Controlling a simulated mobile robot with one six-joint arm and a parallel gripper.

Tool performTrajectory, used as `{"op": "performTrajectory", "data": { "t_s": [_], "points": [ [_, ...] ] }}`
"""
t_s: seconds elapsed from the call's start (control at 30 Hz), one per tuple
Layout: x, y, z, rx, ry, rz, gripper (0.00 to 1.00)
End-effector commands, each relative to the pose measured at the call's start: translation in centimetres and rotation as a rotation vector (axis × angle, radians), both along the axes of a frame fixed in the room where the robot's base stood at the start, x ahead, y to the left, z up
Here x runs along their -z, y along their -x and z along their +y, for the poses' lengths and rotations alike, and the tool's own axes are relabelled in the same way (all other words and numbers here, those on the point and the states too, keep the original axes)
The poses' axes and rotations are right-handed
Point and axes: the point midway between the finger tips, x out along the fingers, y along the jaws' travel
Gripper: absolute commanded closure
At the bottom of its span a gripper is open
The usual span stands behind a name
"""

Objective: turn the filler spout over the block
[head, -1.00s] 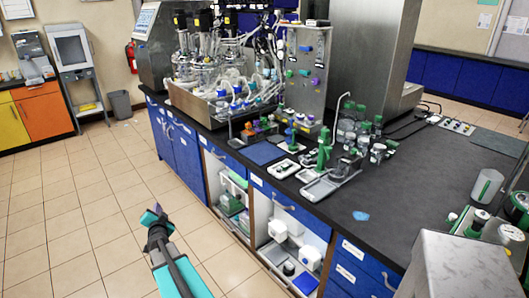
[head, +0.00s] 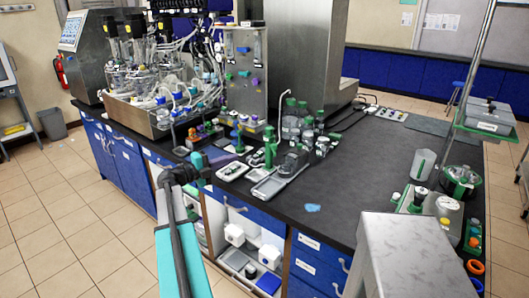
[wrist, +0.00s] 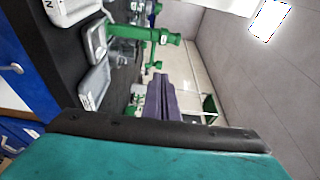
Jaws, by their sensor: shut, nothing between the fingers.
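The green filler (head: 270,148) stands upright on the dark bench top, near the front edge. In the wrist view, which is turned sideways, the green filler (wrist: 140,33) shows as a post with a short arm; I cannot tell which way its spout points.
A white tray (head: 232,171) lies between my gripper and the filler. Green-capped bottles (head: 305,125) stand behind the filler. The bioreactors (head: 140,75) stand at the back left. The bench top (head: 375,150) at right is mostly clear.

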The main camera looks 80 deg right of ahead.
Motion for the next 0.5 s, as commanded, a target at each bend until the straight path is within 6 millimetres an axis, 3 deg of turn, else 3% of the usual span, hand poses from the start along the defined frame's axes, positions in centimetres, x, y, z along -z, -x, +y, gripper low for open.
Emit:
{"op": "performTrajectory", "data": {
  "t_s": [0.13,0.5],
  "points": [
    [-0.16,1.62,0.22,0.054,0.0,-0.023,1.0],
    [-0.19,1.74,0.21,0.056,0.0,-0.023,1.0]
  ]
}}
